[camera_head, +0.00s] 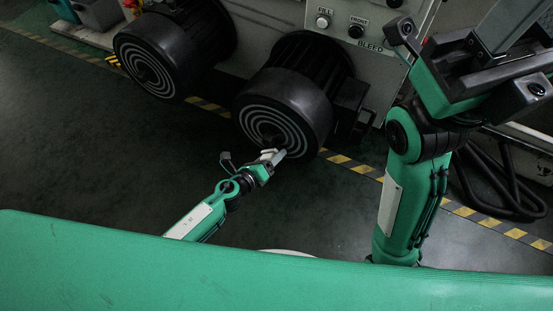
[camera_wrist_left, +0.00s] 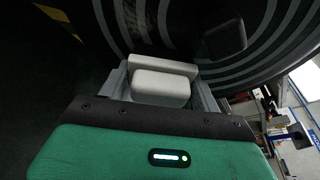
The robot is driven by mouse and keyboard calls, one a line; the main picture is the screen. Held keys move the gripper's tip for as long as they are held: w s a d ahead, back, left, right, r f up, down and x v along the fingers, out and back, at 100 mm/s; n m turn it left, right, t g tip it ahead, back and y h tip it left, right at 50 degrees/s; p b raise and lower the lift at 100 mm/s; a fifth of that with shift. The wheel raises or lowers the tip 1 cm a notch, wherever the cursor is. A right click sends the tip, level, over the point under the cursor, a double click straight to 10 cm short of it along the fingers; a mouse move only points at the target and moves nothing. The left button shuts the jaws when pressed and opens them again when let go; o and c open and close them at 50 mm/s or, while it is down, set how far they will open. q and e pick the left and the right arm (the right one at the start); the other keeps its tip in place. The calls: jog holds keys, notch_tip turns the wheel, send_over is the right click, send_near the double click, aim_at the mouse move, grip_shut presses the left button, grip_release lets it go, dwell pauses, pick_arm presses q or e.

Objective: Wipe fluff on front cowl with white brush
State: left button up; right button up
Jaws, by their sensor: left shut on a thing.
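My left gripper (camera_head: 273,156) is shut on the white brush (camera_wrist_left: 160,88), which shows between its fingers in the left wrist view. In the head view the brush is at the lower part of a round black cowl (camera_head: 285,108) with pale concentric rings; whether it touches the face, I cannot tell. The ringed face (camera_wrist_left: 185,30) fills the top of the left wrist view, with a dark rounded block (camera_wrist_left: 225,38) on it. I cannot make out any fluff. My right gripper (camera_head: 505,40) is at the upper right, away from the cowl; its opening is unclear.
A second ringed black cowl (camera_head: 150,62) stands to the left. Yellow-black floor tape (camera_head: 350,163) runs below the machine. Black hoses (camera_head: 500,185) lie at the right. The dark floor at left is clear.

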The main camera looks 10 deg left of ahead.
pick_arm(q)
jog(key=shift+w+a+b, duration=0.2)
jog(key=shift+w+a, duration=0.25)
jog(key=shift+a, duration=0.85)
jog(key=shift+w+a+b, duration=0.2)
jog(key=shift+w+a, duration=0.2)
jog(key=shift+a, duration=0.85)
jog(key=shift+w+a+b, duration=0.2)
jog(key=shift+w+a, duration=0.25)
jog(key=shift+a, duration=0.85)
jog(key=s+a, duration=0.2)
jog(key=s, duration=0.3)
jog(key=shift+s, duration=0.35)
jog(key=shift+s+a+b, duration=0.25)
jog(key=shift+s+b, duration=0.05)
jog(key=shift+s, duration=0.4)
jog(key=shift+s+a+b, duration=0.25)
jog(key=shift+s, duration=0.45)
